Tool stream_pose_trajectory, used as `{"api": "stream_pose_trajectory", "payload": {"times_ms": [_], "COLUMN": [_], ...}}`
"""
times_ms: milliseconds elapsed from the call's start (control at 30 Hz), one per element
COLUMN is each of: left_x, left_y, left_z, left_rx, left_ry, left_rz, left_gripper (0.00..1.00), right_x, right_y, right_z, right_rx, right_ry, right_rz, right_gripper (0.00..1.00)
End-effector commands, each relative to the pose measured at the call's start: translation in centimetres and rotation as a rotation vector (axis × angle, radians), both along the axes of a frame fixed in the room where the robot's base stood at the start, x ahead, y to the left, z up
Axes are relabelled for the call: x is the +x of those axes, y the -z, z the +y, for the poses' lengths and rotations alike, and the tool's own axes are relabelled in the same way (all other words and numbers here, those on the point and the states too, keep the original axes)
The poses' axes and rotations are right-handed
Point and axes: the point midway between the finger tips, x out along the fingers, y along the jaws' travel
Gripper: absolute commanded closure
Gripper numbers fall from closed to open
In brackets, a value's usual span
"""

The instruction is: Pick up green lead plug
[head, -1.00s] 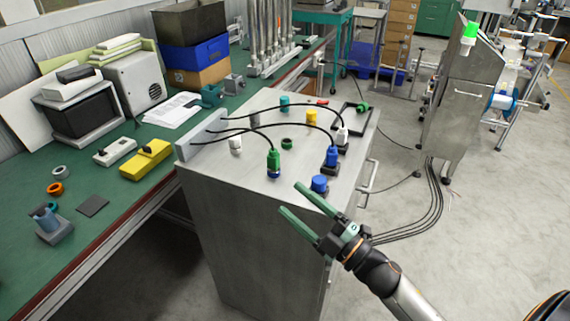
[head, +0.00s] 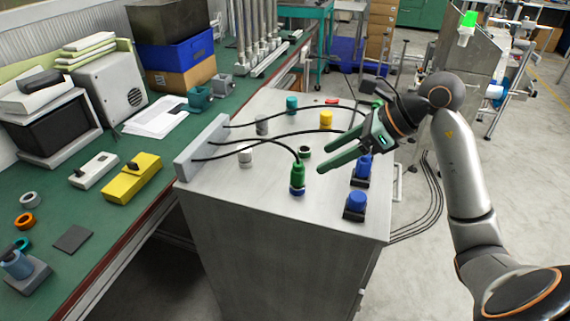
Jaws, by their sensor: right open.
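The green lead plug (head: 298,175) stands upright on the metal cabinet top, over a blue base piece. Its black cable arcs left to a grey plate (head: 202,148). My right gripper (head: 320,172) is open and empty; its two green fingers point left, with their tips just right of the plug and apart from it. The gripper and wrist hide part of the cabinet's back right, including most of the other cables' ends. My left gripper is out of view.
Two blue pieces on dark bases, one nearer (head: 355,202) and one behind (head: 362,168), stand right of the plug. The cabinet's front left top is clear.

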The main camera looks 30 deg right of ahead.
Motion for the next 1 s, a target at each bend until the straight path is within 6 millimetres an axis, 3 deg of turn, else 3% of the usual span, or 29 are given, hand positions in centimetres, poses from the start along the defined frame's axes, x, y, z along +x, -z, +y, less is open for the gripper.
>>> {"api": "stream_pose_trajectory", "payload": {"times_ms": [300, 1000], "left_x": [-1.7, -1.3], "left_y": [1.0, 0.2], "left_z": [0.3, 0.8], "left_rx": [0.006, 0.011], "left_ry": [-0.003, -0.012], "left_rz": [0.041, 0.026], "left_gripper": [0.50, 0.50], "right_x": [2.8, 6.9], "right_y": [3.7, 8.2], "right_z": [2.6, 5.9], "right_rx": [0.006, 0.005], "right_ry": [-0.003, -0.001], "right_rz": [0.004, 0.001], "right_gripper": [0.30, 0.30]}}
